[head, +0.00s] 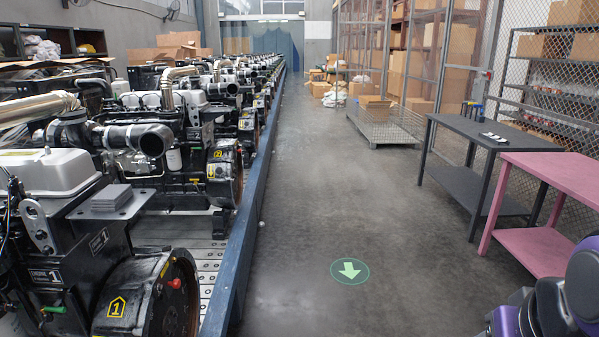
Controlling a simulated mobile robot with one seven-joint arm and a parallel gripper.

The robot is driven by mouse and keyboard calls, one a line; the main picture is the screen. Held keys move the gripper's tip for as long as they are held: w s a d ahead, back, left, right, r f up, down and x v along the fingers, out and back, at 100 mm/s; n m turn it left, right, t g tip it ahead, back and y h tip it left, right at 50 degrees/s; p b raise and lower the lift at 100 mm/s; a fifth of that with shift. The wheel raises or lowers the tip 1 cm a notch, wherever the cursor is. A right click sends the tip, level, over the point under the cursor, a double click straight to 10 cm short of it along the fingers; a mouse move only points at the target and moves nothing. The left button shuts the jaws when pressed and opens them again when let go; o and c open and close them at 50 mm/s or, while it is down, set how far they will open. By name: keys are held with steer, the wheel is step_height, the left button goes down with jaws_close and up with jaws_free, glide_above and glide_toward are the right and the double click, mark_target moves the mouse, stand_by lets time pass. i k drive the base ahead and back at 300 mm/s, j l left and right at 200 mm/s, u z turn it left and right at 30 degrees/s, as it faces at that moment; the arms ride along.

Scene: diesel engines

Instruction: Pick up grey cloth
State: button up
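The grey cloth (112,196) looks like a flat, square folded stack. It lies on a dark flat bracket on top of the nearest engine (60,262), at the left of the head view. That engine carries a label reading "ENGINE 1" and a yellow mark with a 1. Nothing covers the top of the cloth. Parts of my purple and black arm show at the bottom right corner, far to the right of the cloth. My gripper itself is not in view.
A row of engines recedes along a low blue rail (240,238) at left. The grey floor with a green arrow disc (350,270) is clear. A pink table (550,178) and a dark table (480,130) stand at right. A wire pallet (383,127) stands farther back.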

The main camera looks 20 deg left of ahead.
mark_target(112, 197)
steer(key=i+u, duration=0.35)
steer(key=i, duration=0.15)
steer(key=i+u, duration=0.3)
steer(key=i, duration=0.25)
steer(key=i+u, duration=0.2)
steer(key=u, duration=0.15)
steer(key=i+l+u, duration=0.15)
steer(key=u, duration=0.25)
steer(key=i+l+u, duration=0.15)
steer(key=u, duration=0.2)
steer(key=i+u, duration=0.15)
steer(key=u, duration=0.25)
steer(key=i+l+u, duration=0.15)
steer(key=u, duration=0.25)
steer(key=i+l+u, duration=0.15)
steer(key=u, duration=0.25)
